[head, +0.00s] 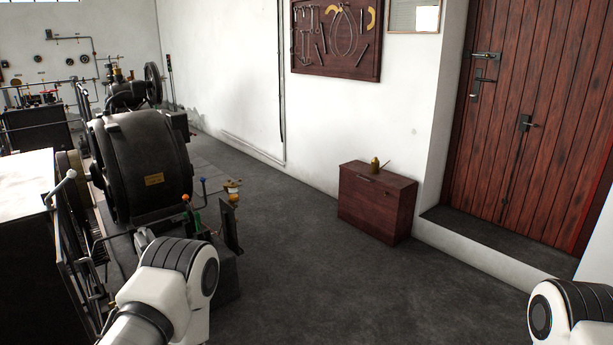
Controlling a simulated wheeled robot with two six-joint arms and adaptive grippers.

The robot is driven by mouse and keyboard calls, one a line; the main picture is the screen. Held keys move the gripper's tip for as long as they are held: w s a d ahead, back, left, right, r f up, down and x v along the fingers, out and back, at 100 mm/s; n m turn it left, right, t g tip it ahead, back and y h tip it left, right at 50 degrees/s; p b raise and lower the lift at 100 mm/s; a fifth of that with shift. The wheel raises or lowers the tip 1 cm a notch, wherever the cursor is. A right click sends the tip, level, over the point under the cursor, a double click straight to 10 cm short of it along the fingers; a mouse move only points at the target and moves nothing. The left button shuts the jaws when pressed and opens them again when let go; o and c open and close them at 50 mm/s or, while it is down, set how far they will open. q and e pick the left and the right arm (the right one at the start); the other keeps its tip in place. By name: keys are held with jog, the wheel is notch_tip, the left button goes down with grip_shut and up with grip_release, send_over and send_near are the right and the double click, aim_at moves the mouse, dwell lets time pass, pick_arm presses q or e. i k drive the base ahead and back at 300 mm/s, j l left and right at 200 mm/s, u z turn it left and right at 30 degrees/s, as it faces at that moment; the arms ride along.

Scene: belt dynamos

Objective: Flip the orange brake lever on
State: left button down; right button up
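A small orange knob (186,198), likely the top of the orange brake lever, stands among the levers at the right foot of the big black dynamo (146,165). Its lower shaft is hard to make out. A blue-tipped lever (203,181) stands just right of it, and a green part (196,222) shows just below. My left arm's white and dark joint is in front of and below these levers, apart from them in the picture.
A black box with a pale top (25,180) and railings (75,250) stand at the left. A dark red cabinet (377,202) with a small brass can (375,164) stands by the wall. A wooden door (540,110) is at right. The middle floor (300,260) is clear.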

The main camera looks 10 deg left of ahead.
aim_at(185, 197)
jog(key=i+j+u, duration=0.3)
jog(key=i, duration=1.15)
jog(key=i+u, duration=0.35)
jog(key=i, duration=1.15)
